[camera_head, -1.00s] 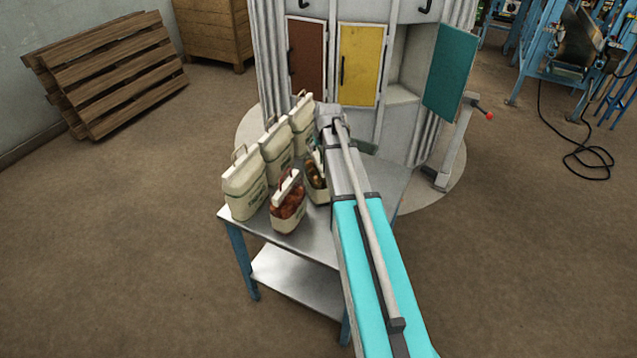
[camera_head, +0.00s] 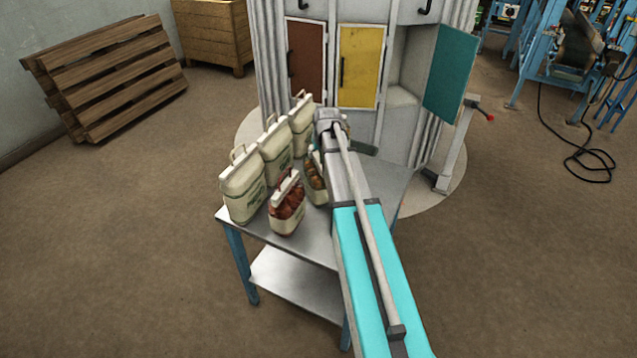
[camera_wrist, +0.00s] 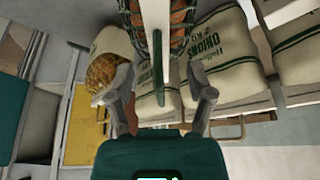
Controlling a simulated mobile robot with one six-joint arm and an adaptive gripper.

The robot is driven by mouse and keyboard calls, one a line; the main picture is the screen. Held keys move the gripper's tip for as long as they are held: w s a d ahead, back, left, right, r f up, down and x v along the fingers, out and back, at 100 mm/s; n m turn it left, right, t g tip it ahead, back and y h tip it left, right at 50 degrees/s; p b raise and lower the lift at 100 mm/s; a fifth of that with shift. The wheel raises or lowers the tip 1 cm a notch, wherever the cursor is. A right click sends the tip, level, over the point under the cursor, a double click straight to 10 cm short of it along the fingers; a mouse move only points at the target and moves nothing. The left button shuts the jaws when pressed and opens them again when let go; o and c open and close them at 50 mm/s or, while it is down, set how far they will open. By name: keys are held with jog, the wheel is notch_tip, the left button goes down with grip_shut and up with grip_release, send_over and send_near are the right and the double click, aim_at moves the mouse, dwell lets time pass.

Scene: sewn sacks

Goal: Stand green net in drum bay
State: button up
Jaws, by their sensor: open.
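The green net (camera_head: 316,181), a small pale sack with dark green mesh over orange contents, stands on the metal table, partly hidden by my arm in the head view. The drum (camera_head: 398,140) stands behind the table. Its bay (camera_head: 400,85) on the right is open, with the teal door (camera_head: 451,72) swung out.
A red net sack (camera_head: 287,207) stands beside the green net. Tall cream sacks (camera_head: 243,190) line the table's left side. A yellow net sack (camera_wrist: 103,75) is close to my left finger in the wrist view. Brown (camera_head: 306,62) and yellow (camera_head: 360,65) doors are shut.

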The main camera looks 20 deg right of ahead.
jog(key=shift+b+x, duration=1)
jog(key=shift+x, duration=0.4)
grip_shut()
